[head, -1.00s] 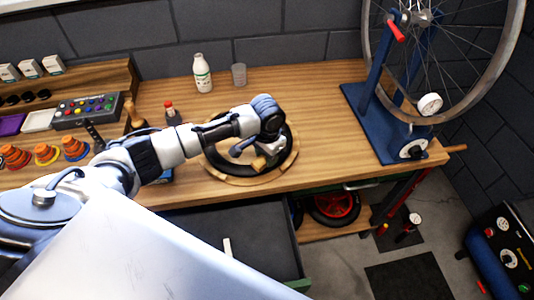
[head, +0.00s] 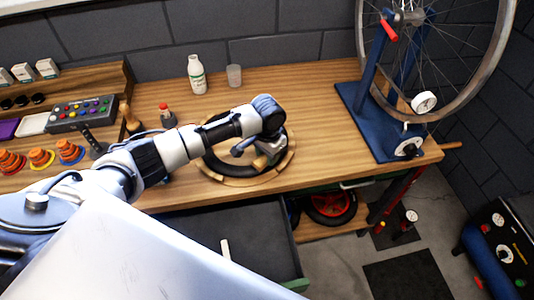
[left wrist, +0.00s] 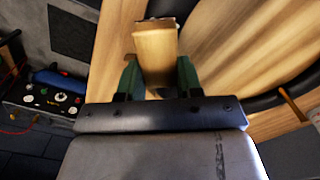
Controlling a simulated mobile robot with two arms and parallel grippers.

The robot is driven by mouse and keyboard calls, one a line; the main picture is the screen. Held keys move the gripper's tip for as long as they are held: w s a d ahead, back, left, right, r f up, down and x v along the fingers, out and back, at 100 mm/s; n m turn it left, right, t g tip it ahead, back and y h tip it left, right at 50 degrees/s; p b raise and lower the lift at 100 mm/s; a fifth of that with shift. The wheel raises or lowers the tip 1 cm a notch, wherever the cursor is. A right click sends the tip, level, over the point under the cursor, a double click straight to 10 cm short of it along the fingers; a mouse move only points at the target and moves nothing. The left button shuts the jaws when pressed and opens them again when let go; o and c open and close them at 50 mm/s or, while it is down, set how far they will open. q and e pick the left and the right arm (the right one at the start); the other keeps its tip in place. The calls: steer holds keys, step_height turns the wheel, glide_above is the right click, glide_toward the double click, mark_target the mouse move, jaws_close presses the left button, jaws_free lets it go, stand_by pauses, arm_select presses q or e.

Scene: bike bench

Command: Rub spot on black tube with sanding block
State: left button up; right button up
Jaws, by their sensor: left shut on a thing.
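The black tube (head: 223,168) lies as a ring in a round wooden holder (head: 240,182) on the bench. My left gripper (head: 266,158) is over the right side of the ring. In the left wrist view the left gripper (left wrist: 158,80) is shut on the tan sanding block (left wrist: 156,55), between its green fingers. Part of the tube (left wrist: 270,98) shows at the right of that view. I cannot tell whether the block touches the tube. The spot on the tube is not visible to me. My right gripper is not in view.
A white bottle (head: 197,75), a grey cup (head: 234,75) and a small red-capped bottle (head: 167,115) stand behind the tube. A blue wheel stand (head: 365,125) is at the right. An open drawer (head: 225,235) is below the bench's front edge.

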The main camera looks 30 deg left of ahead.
arm_select(q)
steer(key=shift+s+a, duration=0.1)
steer(key=shift+s+a+p, duration=0.6)
steer(key=shift+s+p, duration=0.25)
steer(key=shift+p, duration=0.15)
steer(key=shift+s+a+f, duration=0.15)
steer(key=shift+s, duration=0.05)
steer(key=shift+w+d, duration=0.2)
steer(key=shift+w+d, duration=0.7)
steer(key=shift+w, duration=0.25)
steer(key=shift+s+a+r, duration=0.1)
steer(key=shift+r, duration=0.1)
steer(key=shift+s+a+p, duration=0.55)
steer(key=shift+s+p, duration=0.1)
steer(key=shift+p, duration=0.05)
steer(key=shift+s+a+f, duration=0.15)
steer(key=shift+s+a, duration=0.15)
steer(key=shift+s, duration=0.1)
